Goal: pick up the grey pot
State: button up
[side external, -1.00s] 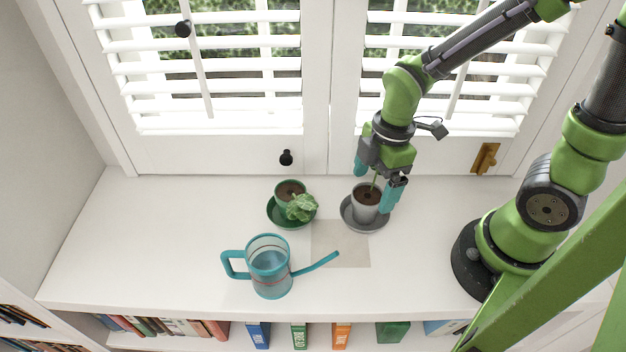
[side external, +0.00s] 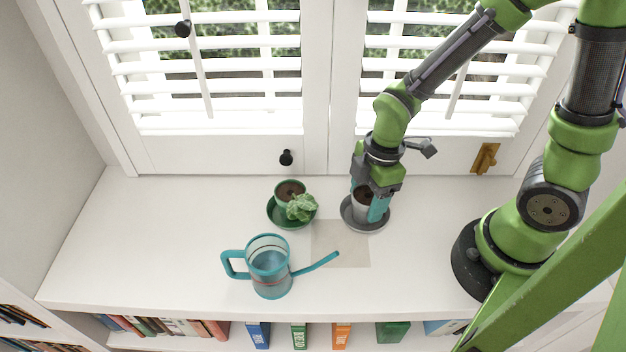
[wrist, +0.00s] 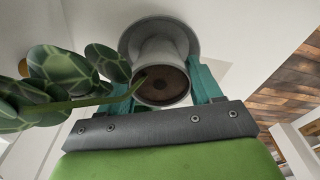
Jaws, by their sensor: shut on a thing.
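The grey pot (side external: 358,205) stands upright in its grey saucer (side external: 366,228) on the white sill, in the right half of the side view. My gripper (side external: 367,206) has come down over it, with teal fingers on either side. In the wrist view the grey pot (wrist: 163,72) sits between the two fingers (wrist: 166,92), which are shut on it. Dark soil shows inside the rim. A patterned leafy plant (wrist: 70,82) reaches left from it in the wrist view; in the side view my gripper hides most of this plant.
A green pot (side external: 290,190) with a leafy plant stands in a green saucer to the left. A teal watering can (side external: 269,268) is front left, its spout pointing right. A pale square mat (side external: 341,244) lies between them. White shutters close off the back.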

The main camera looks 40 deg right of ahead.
jog(key=shift+c, duration=0.4)
jog(key=shift+r, duration=0.25)
notch_tip(320, 180, up, 13)
jog(key=shift+f, duration=0.2)
dwell(0.4)
